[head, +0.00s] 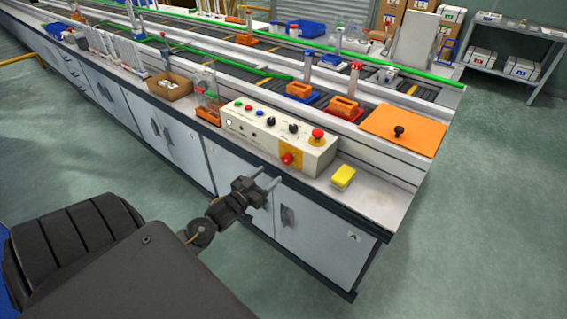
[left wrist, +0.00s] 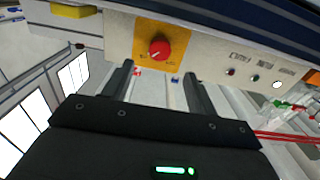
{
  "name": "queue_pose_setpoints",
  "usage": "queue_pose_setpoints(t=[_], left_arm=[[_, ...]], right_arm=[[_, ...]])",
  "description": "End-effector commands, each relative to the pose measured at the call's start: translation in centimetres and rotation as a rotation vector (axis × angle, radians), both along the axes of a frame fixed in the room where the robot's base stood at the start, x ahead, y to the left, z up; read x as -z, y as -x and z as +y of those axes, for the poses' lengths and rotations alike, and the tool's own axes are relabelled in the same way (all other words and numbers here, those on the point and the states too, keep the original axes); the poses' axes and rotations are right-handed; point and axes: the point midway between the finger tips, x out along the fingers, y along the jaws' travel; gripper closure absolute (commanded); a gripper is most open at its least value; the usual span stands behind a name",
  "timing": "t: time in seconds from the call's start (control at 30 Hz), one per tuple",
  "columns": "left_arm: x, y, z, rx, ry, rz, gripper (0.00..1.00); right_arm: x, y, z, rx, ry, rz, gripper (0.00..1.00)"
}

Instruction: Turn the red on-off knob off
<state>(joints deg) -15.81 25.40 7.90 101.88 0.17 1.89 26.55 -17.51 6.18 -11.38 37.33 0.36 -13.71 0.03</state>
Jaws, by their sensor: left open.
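The red knob (head: 287,159) sits on a yellow plate on the front face of the white control box (head: 250,139). In the left wrist view the red knob (left wrist: 159,49) is at upper middle, its white pointer line running toward lower left on the yellow plate (left wrist: 163,36). My left gripper (head: 267,177) is open and empty, in front of and below the knob in the head view. In the left wrist view the fingers (left wrist: 159,80) point toward the knob, apart from it, one on each side. My right gripper is not in view.
A red mushroom button (head: 317,135) and black knobs are on the box top. A yellow block (head: 343,176) lies on the bench to its right. An orange plate (head: 402,130) and a cardboard box (head: 168,86) are nearby. The floor in front of the bench is clear.

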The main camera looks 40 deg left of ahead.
Motion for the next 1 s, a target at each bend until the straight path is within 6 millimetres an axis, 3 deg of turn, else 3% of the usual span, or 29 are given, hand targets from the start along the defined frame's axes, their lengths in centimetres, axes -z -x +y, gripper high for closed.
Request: queue_pose_setpoints(t=[0.3, 0.5, 0.9, 1.0], left_arm=[[-0.1, -6.0, 0.2, -0.002, 0.000, -0.001, 0.42], [0.0, -8.4, 0.2, -0.001, 0.000, 0.000, 0.42], [0.0, -9.1, 0.2, 0.000, -0.001, 0.001, 0.42], [0.0, -9.1, 0.2, 0.000, -0.001, 0.001, 0.54]], right_arm=[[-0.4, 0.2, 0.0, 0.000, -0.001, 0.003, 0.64], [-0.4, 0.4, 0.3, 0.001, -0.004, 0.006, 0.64], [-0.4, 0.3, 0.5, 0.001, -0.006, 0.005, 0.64], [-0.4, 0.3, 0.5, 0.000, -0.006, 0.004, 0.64]])
